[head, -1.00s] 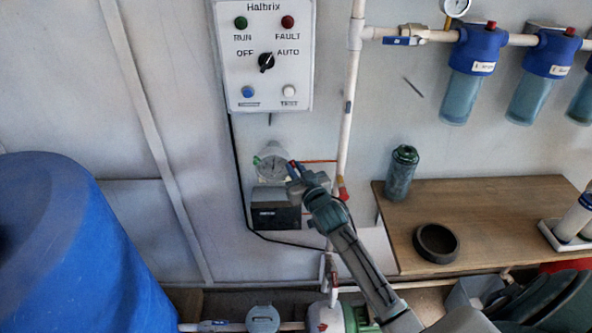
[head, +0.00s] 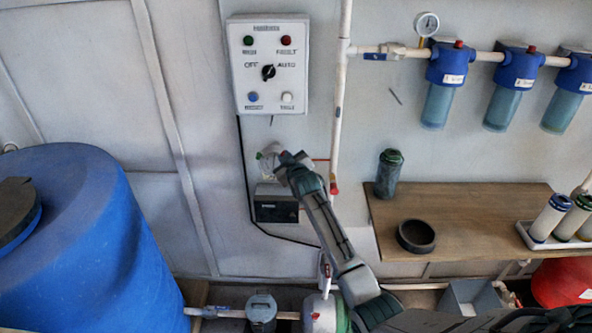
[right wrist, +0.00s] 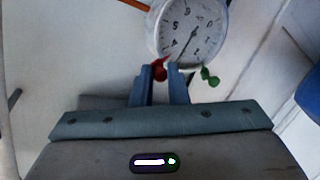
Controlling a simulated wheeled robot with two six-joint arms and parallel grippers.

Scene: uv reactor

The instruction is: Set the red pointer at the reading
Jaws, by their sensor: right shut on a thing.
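The round white gauge (right wrist: 192,32) fills the top of the right wrist view, its digits turned nearly upside down. Its dark needle slants across the face. The red pointer (right wrist: 159,73) sits at the rim, between the fingertips of my right gripper (right wrist: 162,76), which is shut on it. A green pointer (right wrist: 209,77) sits further right along the rim. In the head view the gauge (head: 268,158) is small and partly hidden by my right gripper (head: 285,158), at its right side. My left gripper is out of view.
A grey box (head: 275,205) is on the wall below the gauge; a control panel (head: 269,65) hangs above. A vertical white pipe (head: 339,110) runs to the right. A wooden shelf (head: 480,208) holds a dark ring (head: 416,235) and a green-capped canister (head: 388,174).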

